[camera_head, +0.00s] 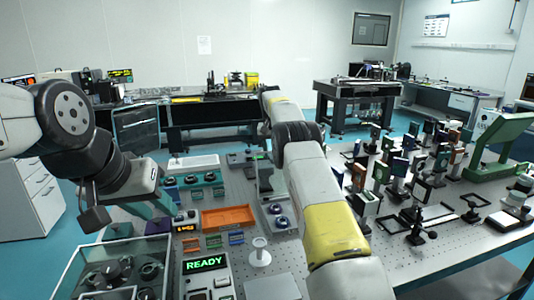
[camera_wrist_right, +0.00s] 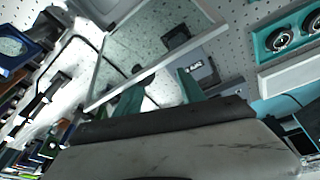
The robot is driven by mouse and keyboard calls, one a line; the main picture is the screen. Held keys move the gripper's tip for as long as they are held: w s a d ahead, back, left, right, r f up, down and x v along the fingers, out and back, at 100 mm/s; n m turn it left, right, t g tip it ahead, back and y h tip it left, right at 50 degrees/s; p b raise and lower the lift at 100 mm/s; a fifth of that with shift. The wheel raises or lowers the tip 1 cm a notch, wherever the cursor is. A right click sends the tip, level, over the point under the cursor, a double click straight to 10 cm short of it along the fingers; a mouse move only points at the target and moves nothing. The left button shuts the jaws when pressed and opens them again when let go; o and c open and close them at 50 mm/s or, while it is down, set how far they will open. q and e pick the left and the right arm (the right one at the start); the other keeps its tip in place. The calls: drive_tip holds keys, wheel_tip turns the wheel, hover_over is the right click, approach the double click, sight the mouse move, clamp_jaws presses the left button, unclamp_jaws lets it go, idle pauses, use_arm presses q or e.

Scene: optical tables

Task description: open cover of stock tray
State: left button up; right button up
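A clear, pale-framed panel, which looks like the cover of the stock tray, stands raised in the head view (camera_head: 265,178) behind a tray with round dark parts (camera_head: 280,213). The panel fills the upper middle of the right wrist view (camera_wrist_right: 160,50). My right gripper (camera_wrist_right: 160,92) has its two teal fingers apart, close to the panel's lower edge. A small dark piece shows by one finger; I cannot tell if they touch. In the head view my right arm hides this gripper. My left gripper (camera_head: 162,205) hangs over the table's left side, its fingers partly hidden.
A clear box (camera_head: 72,268) with optical parts stands at front left. An orange tray (camera_head: 228,217) lies mid-table, near a READY display (camera_head: 206,264). A teal-and-white unit (camera_head: 195,178) stands behind. Many optics on posts crowd the right.

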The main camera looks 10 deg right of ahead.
drive_tip(key=shift+d+r, duration=0.1)
drive_tip(key=shift+r, duration=0.05)
drive_tip(key=v, duration=0.7)
drive_tip(key=shift+r, duration=0.25)
drive_tip(key=shift+s, duration=0.1)
